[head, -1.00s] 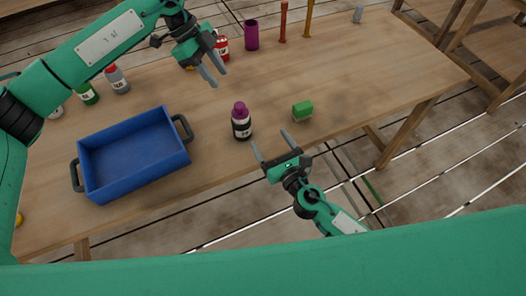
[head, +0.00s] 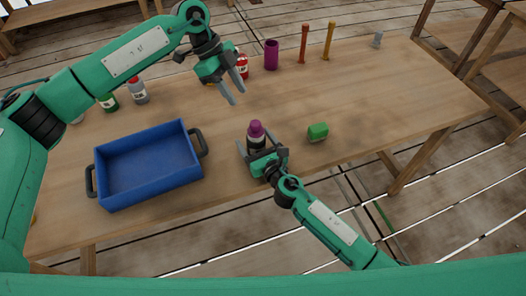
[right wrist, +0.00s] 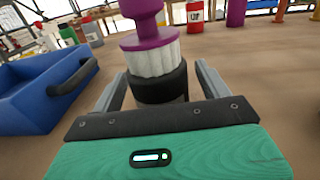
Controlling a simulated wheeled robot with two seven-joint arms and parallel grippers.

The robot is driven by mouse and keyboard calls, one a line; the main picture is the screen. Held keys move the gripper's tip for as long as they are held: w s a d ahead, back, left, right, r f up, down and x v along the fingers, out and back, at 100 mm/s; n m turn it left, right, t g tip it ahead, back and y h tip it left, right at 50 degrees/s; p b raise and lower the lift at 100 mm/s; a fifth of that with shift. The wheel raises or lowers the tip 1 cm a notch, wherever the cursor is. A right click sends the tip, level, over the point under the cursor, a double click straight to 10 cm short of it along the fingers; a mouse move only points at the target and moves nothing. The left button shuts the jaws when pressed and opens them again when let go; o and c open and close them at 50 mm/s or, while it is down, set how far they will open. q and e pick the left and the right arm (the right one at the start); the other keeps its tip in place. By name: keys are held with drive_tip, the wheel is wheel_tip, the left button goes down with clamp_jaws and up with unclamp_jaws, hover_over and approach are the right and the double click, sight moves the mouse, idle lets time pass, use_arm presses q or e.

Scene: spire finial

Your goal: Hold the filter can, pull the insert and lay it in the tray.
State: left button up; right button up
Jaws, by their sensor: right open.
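The filter can (right wrist: 165,82) is black and stands upright on the table. Its insert (right wrist: 150,58) has a white ribbed body and a purple flange and knob, and sits in the can's top; the purple knob also shows in the head view (head: 255,129). My right gripper (head: 260,147) is open, with one finger on each side of the can; contact cannot be told. My left gripper (head: 237,99) is open and empty above the table, behind and left of the can. The blue tray (head: 155,192) with dark handles stands to the left and looks empty.
A green block (head: 318,131) lies right of the can. Along the back stand bottles, a red can (head: 242,66), a purple cup (head: 271,55), an orange post (head: 304,42) and a yellow-orange post (head: 328,40).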

drive_tip(key=shift+x, duration=0.8)
drive_tip(key=c, duration=1.1)
